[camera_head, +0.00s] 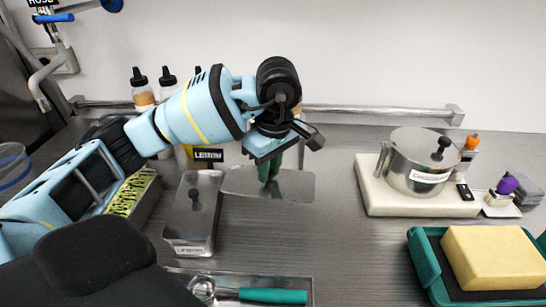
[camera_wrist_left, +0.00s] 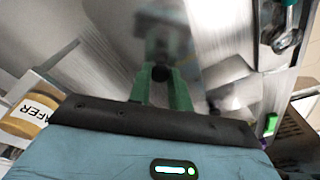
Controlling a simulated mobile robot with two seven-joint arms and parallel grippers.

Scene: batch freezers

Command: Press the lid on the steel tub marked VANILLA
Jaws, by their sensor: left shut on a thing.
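My left gripper (camera_head: 269,172) reaches down over the counter, its green fingers shut on the small black knob (camera_wrist_left: 161,73) of a flat steel lid (camera_head: 298,187). The wrist view shows the knob between the fingertips. The lid looks level; I cannot tell whether it touches anything beneath. Left of it stands a rectangular steel tub (camera_head: 207,228) with a knobbed cover and a white label too small to read. A round steel pot (camera_head: 402,172) with a black-knobbed lid also has a white label that I cannot read surely. My right gripper is not in view.
The pot stands on a cream base (camera_head: 376,203) at right. A green tray (camera_head: 424,268) holds a yellow sponge (camera_head: 495,257). A green-handled scoop (camera_head: 272,296) lies in front. Bottles (camera_head: 142,94) stand behind my left arm. Counter between lid and cream base is clear.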

